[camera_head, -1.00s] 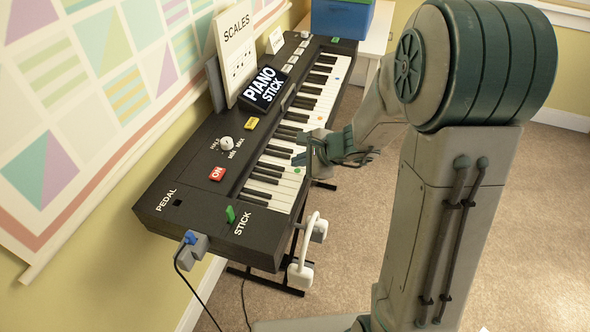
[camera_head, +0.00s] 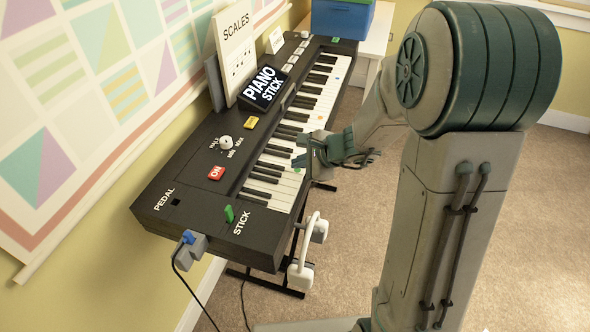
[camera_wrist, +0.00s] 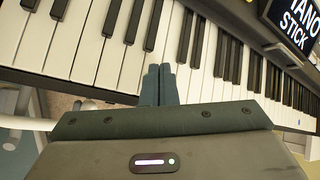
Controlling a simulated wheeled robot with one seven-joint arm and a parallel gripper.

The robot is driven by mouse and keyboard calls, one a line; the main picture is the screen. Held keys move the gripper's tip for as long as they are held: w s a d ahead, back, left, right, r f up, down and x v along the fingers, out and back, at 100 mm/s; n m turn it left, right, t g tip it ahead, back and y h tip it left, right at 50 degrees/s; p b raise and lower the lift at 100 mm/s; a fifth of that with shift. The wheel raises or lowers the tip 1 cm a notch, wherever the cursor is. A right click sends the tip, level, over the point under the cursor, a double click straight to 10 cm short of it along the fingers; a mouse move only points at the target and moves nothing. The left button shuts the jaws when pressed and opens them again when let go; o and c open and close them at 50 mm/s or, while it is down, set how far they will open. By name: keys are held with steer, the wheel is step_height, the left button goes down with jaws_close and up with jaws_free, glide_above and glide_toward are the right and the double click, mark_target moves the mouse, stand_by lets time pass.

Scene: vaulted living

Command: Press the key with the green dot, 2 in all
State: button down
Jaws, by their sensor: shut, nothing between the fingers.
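A black keyboard (camera_head: 190,195) stands along the wall, its white and black keys running from the front toward the back right. The white key with the green dot (camera_head: 297,169) is near the front end of the key row. My gripper (camera_head: 301,160) is shut and empty, its fingertips over the white keys close beside the green dot. In the wrist view the closed fingers (camera_wrist: 158,82) point at the front part of the white keys. I cannot tell whether they touch a key. I cannot make out the green dot in the wrist view.
A key farther back has a blue dot (camera_head: 334,78). A red ON button (camera_head: 216,173), a knob (camera_head: 225,143), a green stick (camera_head: 229,214) and a PIANO STICK sign (camera_head: 264,87) are on the keyboard. A blue box (camera_head: 342,19) is behind. Carpet is open at right.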

mark_target(300, 171)
steer(key=shift+f+b, duration=0.55)
steer(key=shift+b, duration=0.15)
stand_by(0.5)
steer(key=shift+r, duration=0.1)
steer(key=shift+r+p, duration=0.75)
steer(key=shift+r, duration=0.15)
steer(key=shift+r+p, duration=1.95)
steer(key=shift+r, duration=0.55)
stand_by(0.7)
step_height(300, 171, up, 4)
steer(key=p, duration=0.3)
steer(key=shift+f, duration=0.1)
